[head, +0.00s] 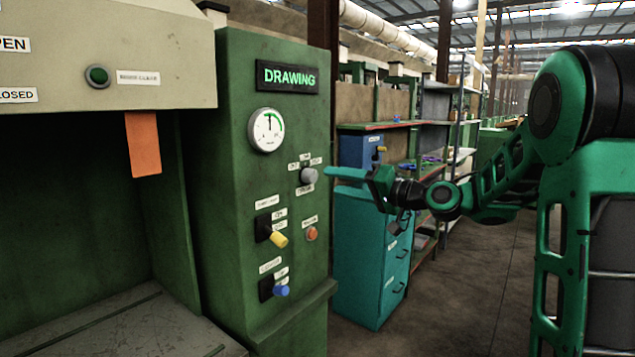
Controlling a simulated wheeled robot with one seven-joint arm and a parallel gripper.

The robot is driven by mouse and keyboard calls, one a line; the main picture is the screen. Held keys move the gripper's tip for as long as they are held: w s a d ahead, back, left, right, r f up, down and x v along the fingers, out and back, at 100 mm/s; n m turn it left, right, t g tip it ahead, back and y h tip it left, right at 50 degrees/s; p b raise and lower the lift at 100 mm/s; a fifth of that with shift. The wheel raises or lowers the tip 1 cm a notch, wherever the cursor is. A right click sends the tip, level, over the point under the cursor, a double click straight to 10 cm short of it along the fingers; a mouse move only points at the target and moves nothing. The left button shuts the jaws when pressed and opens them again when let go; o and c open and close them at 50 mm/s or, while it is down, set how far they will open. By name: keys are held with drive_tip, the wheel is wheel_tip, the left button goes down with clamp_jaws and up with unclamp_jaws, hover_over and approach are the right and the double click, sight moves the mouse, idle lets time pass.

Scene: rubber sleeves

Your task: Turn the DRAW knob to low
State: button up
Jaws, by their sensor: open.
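The green machine panel (232,140) carries a lit "DRAWING" sign at its top. A round grey-white knob (309,176) sits on the panel's right side, with small labels around it that are too small to read surely; which label it points to I cannot tell. My gripper (330,173) is just right of this knob, its green fingers pointing left at it. The fingers look close to the knob, but whether they touch it I cannot tell. The gripper is open and nothing shows held between its fingers.
Below the knob are a yellow-handled switch (278,239), an orange button (311,234) and a blue-handled switch (281,291). A round gauge (266,130) is up left. A teal cabinet (365,265) stands behind my gripper. The floor (455,300) at right is open.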

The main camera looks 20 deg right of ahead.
sight(315, 177)
drive_tip(key=x, duration=0.7)
drive_tip(key=shift+w+a, duration=0.15)
drive_tip(key=shift+w, duration=0.05)
